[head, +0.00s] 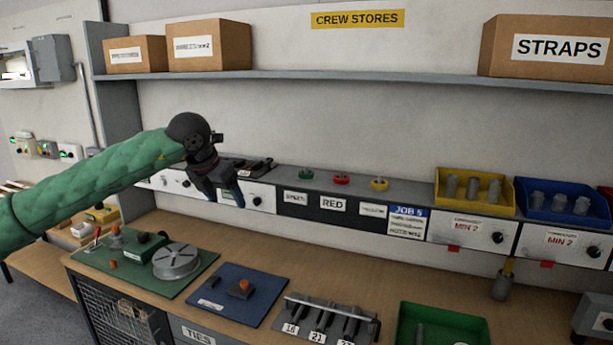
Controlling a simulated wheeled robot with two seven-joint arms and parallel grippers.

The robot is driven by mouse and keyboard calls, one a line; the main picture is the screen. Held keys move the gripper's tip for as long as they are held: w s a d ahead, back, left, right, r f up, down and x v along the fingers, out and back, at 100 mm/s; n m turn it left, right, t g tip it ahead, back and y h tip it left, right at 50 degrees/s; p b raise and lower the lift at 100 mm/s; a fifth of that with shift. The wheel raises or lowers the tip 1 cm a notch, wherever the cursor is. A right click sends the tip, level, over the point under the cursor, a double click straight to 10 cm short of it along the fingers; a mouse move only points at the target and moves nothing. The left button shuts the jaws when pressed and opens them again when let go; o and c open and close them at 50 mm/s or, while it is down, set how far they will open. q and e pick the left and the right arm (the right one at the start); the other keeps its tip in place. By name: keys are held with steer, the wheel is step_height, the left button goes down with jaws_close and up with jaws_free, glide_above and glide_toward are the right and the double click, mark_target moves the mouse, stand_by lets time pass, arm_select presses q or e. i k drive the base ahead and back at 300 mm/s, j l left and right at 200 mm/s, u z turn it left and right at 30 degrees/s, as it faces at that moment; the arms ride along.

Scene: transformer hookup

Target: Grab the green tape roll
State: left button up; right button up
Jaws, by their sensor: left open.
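The green tape roll (306,174) lies on the narrow ledge above the workbench, left of a red roll (341,180) and a yellow roll (379,184). My left gripper (224,196) is open and points down, in front of the ledge and left of the green roll. It looks apart from the roll, with nothing seen between its fingers. My right gripper is not in view.
A dark tool (256,167) lies on the ledge behind my gripper. Yellow (475,207) and blue (562,215) bins stand at right. A shelf (330,76) with boxes runs above. The bench below holds a green board (205,262), blue mat (217,312) and numbered rack (330,312).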

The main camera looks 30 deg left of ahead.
mark_target(306, 175)
steer(key=i, duration=1.5)
